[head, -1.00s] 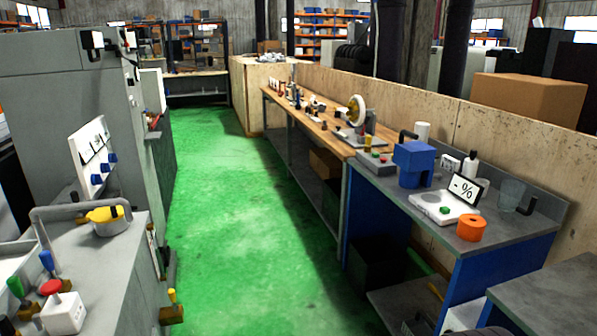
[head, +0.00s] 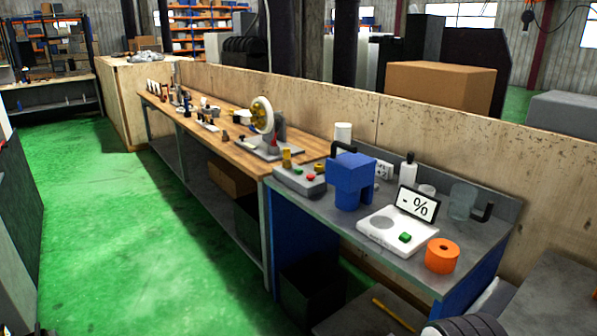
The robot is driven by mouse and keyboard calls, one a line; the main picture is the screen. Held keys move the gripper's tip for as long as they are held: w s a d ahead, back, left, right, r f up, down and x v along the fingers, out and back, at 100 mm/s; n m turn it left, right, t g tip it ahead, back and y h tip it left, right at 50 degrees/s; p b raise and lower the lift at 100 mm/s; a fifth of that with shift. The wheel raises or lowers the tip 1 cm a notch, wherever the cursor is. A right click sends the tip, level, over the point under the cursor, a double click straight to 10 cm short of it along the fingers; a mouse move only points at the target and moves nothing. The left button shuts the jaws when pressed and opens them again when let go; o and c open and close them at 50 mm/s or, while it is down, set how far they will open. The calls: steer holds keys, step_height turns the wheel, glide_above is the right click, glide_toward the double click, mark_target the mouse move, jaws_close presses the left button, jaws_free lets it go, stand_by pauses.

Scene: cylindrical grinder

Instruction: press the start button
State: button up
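A white device (head: 374,236) with a tilted display reading "- %" stands on the grey bench. It has a green button (head: 404,237) on its front right. A low grey control box (head: 290,185) sits further left on the same bench, with a small red button (head: 311,177) and a small green one beside it. Their labels are too small to read, so I cannot tell which is the start button. My gripper is not clearly visible; only a dark ribbed part and a white part, possibly mine, show at the bottom right edge.
A blue machine (head: 350,180) stands between the control box and the white device. An orange roll (head: 442,256) and a clear jug (head: 463,201) are on the right. A wooden bench (head: 222,134) with a grinding wheel (head: 263,114) extends left. The green floor (head: 110,230) is clear.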

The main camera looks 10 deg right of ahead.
steer(key=shift+w, duration=0.1)
jaws_close()
stand_by(0.6)
steer(key=c, duration=1)
jaws_free()
